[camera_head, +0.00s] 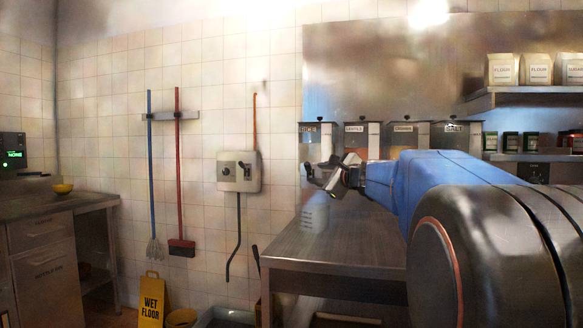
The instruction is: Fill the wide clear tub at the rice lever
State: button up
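A pale, see-through tub (314,218) stands upright on the steel counter, near its left end; whether it is the wide one I cannot tell. My gripper (322,174) is above the tub and apart from it in the picture, with its fingers spread and nothing visible between them. A row of labelled dispensers (362,141) stands behind the counter. The leftmost dispenser (316,128) is partly hidden by my gripper; its label is too small to read surely, and its lever cannot be made out.
The steel counter (300,250) has bare room around the tub, and my arm covers its right part. A shelf (530,91) with flour bags (503,69) is at upper right. A yellow wet-floor sign (151,299) stands at lower left. A yellow bowl (63,188) sits on the left cabinet.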

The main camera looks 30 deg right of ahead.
aim_at(309, 169)
jog(key=w+d, duration=0.2)
jog(key=w, duration=0.6)
jog(key=w+d+r+m+h, duration=0.1)
jog(key=w+d, duration=0.2)
jog(key=w, duration=0.6)
jog(key=shift+w+r, duration=0.2)
jog(key=shift+c, duration=0.6)
grip_shut()
